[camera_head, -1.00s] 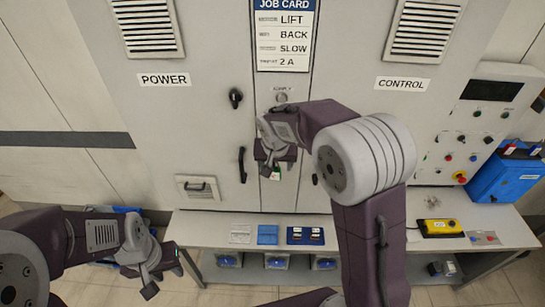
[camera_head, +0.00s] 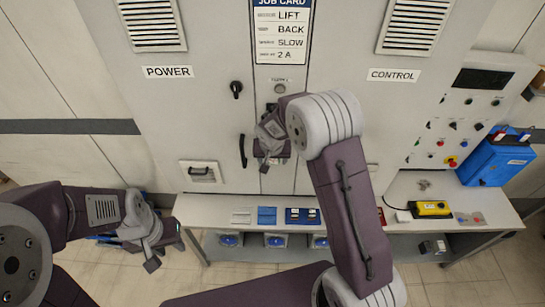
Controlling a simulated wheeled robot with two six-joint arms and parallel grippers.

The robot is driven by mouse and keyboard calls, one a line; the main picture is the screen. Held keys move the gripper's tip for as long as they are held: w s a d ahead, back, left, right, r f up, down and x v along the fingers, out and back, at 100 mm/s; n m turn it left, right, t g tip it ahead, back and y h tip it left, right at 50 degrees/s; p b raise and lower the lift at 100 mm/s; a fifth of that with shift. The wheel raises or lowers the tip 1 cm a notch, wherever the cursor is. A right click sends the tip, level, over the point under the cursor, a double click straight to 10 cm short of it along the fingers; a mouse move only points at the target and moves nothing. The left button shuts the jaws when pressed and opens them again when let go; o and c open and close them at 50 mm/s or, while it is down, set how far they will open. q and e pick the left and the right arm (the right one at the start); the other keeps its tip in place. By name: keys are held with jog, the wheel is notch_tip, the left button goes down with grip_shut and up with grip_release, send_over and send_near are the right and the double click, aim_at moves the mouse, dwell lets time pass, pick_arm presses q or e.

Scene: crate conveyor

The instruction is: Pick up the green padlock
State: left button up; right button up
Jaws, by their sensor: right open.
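I cannot make out a green padlock in the head view. My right gripper (camera_head: 272,158) is open in front of the grey cabinet's middle, just right of a black vertical door handle (camera_head: 242,151). It points at the cabinet and covers part of the front, so whatever is right behind it is hidden. Nothing is visibly held in it. My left gripper (camera_head: 166,254) is low at the left, beside the bench's left end. Its fingers stand apart and it looks empty.
The bench (camera_head: 350,215) along the cabinet foot carries blue trays or cards (camera_head: 302,216), a yellow box (camera_head: 429,209) and small loose metal items (camera_head: 424,185). A blue case (camera_head: 495,160) stands at the right. A black knob (camera_head: 236,88) sits on the cabinet.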

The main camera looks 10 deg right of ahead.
jog(key=shift+w+d+f, duration=0.1)
jog(key=shift+w+f, duration=0.45)
jog(key=shift+f, duration=0.15)
jog(key=shift+s+r, duration=0.15)
jog(key=shift+s, duration=0.15)
jog(key=c, duration=1.2)
grip_shut()
pick_arm(q)
jog(key=shift+w+r, duration=0.1)
jog(key=shift+w, duration=0.05)
pick_arm(e)
jog(key=shift+w, duration=0.15)
